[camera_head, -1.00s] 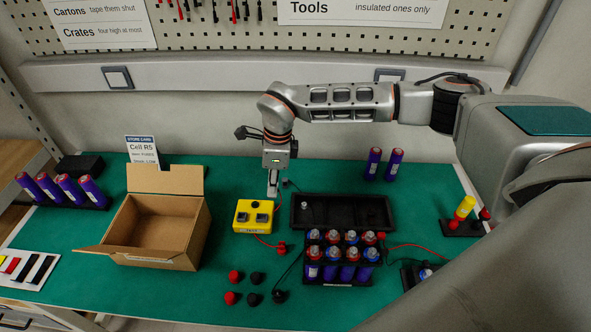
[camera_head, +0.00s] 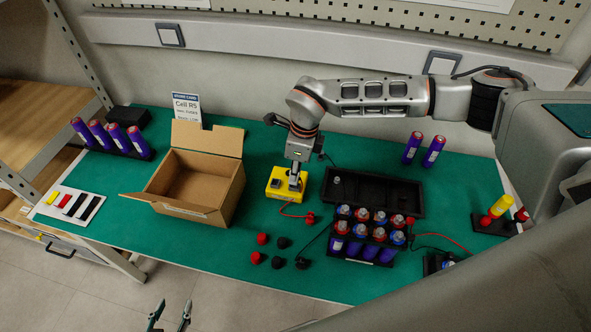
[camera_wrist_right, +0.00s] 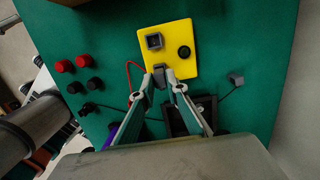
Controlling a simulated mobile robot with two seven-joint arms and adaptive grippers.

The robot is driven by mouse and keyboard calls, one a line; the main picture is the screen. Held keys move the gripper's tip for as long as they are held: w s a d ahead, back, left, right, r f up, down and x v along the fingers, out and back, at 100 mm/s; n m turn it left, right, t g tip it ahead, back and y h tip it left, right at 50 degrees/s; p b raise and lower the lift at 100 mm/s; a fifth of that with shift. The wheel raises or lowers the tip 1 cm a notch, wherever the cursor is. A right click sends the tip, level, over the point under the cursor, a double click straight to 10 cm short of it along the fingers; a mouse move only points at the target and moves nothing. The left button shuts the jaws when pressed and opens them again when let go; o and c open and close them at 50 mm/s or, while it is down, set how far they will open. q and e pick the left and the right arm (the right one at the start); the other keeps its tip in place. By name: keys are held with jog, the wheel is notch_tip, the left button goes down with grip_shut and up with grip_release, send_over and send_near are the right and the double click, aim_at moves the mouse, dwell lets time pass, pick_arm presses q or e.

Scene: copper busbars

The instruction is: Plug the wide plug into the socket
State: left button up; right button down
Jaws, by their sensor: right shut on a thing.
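The yellow box (camera_head: 279,186) stands on the green mat; its top also shows in the right wrist view (camera_wrist_right: 168,35). On it are a square grey fitting (camera_wrist_right: 154,41) and a round black one (camera_wrist_right: 184,52). My right gripper (camera_head: 295,181) is over the box's right part, its fingertips (camera_wrist_right: 166,74) shut on a small dark grey block (camera_wrist_right: 160,80) at the box's edge. I cannot tell if this block is the wide plug or whether it is seated. A grey plug-like block (camera_wrist_right: 236,79) lies apart on a black lead. My left gripper (camera_head: 170,317) is open and empty at the bottom edge.
An open carton (camera_head: 200,183) stands left of the yellow box. A black tray (camera_head: 350,207) and a rack of several cells (camera_head: 365,250) are to its right. Red caps (camera_head: 262,239) and black caps (camera_head: 278,262) lie in front, with red and black leads nearby.

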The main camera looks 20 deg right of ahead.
jog(key=shift+f+b, duration=0.55)
jog(key=shift+f, duration=0.25)
jog(key=shift+f, duration=0.15)
jog(key=c, duration=1.9)
grip_release()
jog(key=shift+r+p, duration=0.6)
jog(key=shift+r, duration=2.4)
